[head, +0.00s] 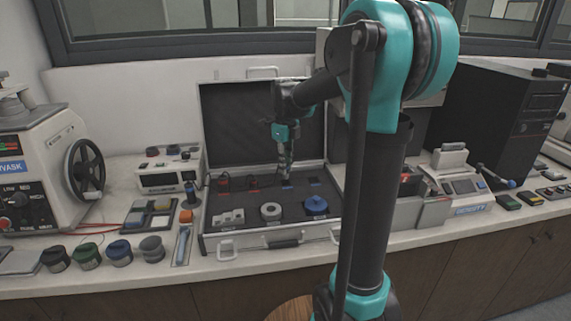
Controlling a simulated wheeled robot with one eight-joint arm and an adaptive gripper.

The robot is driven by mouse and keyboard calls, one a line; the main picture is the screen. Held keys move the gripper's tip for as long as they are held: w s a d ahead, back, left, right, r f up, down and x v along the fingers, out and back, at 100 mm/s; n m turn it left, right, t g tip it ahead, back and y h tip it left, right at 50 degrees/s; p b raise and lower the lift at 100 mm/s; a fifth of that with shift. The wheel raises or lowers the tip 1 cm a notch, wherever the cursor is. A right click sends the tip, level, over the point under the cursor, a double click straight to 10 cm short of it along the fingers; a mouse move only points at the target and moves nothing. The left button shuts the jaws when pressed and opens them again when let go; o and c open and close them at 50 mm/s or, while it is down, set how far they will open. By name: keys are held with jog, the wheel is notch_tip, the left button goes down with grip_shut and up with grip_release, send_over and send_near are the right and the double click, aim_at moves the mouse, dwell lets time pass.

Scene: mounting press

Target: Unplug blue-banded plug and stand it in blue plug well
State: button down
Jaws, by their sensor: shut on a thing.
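My gripper (286,168) points down inside the open case (210,243), over the back part of its dark foam. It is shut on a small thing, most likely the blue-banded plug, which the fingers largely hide. A blue patch (287,186), probably marking the blue plug well, shows in the foam just below the fingertips. I cannot tell whether the plug is above the well, touching it or in it. Two orange-red pieces (224,183) stand in the foam to the left of my gripper.
The case's front holds white blocks (229,217), a white ring (271,211) and a blue round knob (315,206). Its raised lid (230,125) stands behind my gripper. A white device (168,178) and press with handwheel (85,172) are left; a black cabinet (480,120) is right.

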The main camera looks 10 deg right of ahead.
aim_at(285, 177)
jog(key=shift+f, duration=1.25)
dwell(0.4)
jog(key=shift+f, duration=0.35)
jog(key=shift+f, duration=0.6)
dwell(0.4)
jog(key=c, duration=1.3)
grip_release()
jog(key=shift+c, duration=0.2)
jog(key=o, duration=0.6)
jog(key=shift+c, duration=0.2)
jog(key=shift+r, duration=0.1)
jog(key=shift+r, duration=3.7)
